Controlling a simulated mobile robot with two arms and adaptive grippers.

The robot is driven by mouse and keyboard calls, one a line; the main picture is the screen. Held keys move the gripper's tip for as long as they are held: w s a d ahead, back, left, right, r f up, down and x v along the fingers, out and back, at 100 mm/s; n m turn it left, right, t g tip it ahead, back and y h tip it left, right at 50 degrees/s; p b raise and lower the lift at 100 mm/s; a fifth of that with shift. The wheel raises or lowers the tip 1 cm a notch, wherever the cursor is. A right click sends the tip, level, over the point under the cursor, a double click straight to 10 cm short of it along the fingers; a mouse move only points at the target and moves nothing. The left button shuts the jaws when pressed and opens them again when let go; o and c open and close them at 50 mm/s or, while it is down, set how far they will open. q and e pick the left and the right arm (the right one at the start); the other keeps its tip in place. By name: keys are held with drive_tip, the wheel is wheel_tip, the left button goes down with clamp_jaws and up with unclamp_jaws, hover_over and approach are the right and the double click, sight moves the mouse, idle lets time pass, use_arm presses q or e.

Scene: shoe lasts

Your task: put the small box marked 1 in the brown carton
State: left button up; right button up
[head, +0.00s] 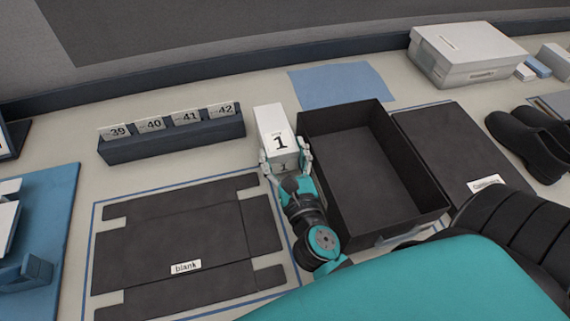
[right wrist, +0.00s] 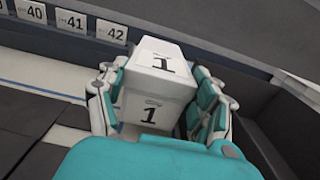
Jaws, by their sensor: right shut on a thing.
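The small white box marked 1 (head: 270,124) stands beside the left wall of the open dark brown carton (head: 421,214). My right gripper (head: 285,165) is shut on the near end of the box, one finger on each side. The right wrist view shows the box (right wrist: 160,88) between the fingers of my right gripper (right wrist: 160,100), with its 1 marks facing me. The carton is empty where I can see into it. Its dark wall also shows at the right of the right wrist view (right wrist: 285,125). My left gripper is not in view.
A flat dark blank (head: 170,240) lies at left. A dark holder (head: 175,143) with number cards stands behind it. A blue sheet (head: 342,84) lies behind the carton, a white lidded box (head: 468,55) at the back right. Black shoes (head: 525,145) stand at right.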

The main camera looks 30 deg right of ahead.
sight(284, 167)
wheel_tip(284, 167, down, 3)
drive_tip(key=shift+b, duration=0.85)
drive_tip(key=shift+f, duration=0.25)
drive_tip(key=shift+f+b, duration=0.2)
drive_tip(key=shift+b, duration=0.1)
drive_tip(key=o, duration=1)
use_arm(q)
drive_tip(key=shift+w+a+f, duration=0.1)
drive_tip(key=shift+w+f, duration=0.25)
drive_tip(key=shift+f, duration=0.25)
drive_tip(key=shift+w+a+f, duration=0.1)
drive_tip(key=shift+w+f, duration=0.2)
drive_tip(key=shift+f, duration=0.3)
use_arm(e)
drive_tip(key=shift+o, duration=0.2)
drive_tip(key=shift+r, duration=0.1)
